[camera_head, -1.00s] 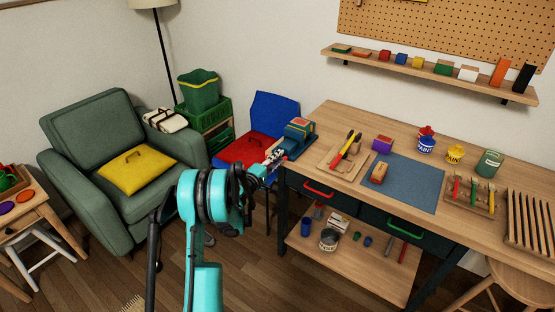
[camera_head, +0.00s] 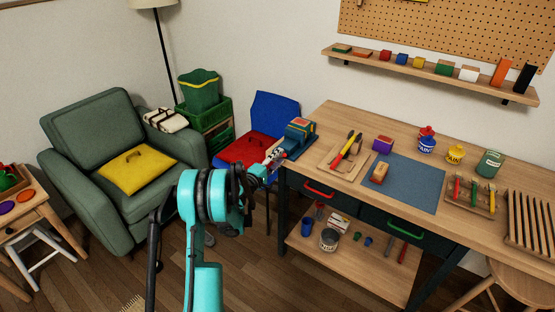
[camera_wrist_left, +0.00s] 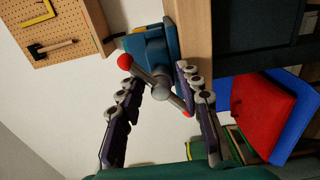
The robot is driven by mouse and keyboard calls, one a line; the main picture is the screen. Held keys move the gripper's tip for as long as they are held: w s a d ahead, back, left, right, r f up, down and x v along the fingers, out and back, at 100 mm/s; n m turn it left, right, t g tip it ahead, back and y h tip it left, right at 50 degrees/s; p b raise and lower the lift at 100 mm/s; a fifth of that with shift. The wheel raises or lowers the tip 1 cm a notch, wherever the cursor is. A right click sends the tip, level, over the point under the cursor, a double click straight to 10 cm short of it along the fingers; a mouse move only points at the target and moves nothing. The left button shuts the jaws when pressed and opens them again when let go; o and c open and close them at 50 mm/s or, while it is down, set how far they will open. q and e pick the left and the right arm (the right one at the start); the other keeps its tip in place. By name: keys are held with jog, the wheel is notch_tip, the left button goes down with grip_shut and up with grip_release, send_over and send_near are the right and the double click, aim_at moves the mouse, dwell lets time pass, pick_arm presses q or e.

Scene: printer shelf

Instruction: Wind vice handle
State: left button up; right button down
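The vice (camera_head: 299,132) is a teal-blue block clamped at the left end of the workbench. In the left wrist view the vice (camera_wrist_left: 150,45) lies beyond my fingers. Its grey handle (camera_wrist_left: 171,96) is a bar with red ball ends, slanting through a round grey hub. My left gripper (camera_head: 274,158) is in front of the vice. In the wrist view its fingers (camera_wrist_left: 155,82) are apart, one on each side of the hub and handle. One red ball is by the left fingertip, the other by the right finger; I cannot tell if they touch. My right gripper is out of view.
The workbench (camera_head: 328,115) carries a blue mat (camera_head: 411,187), tools, paint cans and blocks. A red drawer handle (camera_head: 319,190) is below the vice. A blue chair (camera_head: 275,112) with a red cushion stands close left of the bench.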

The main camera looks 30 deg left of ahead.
pick_arm(q)
jog(key=shift+d, duration=0.1)
jog(key=s, duration=0.9)
jog(key=shift+a, duration=0.4)
dwell(0.4)
notch_tip(320, 180, up, 10)
dwell(0.5)
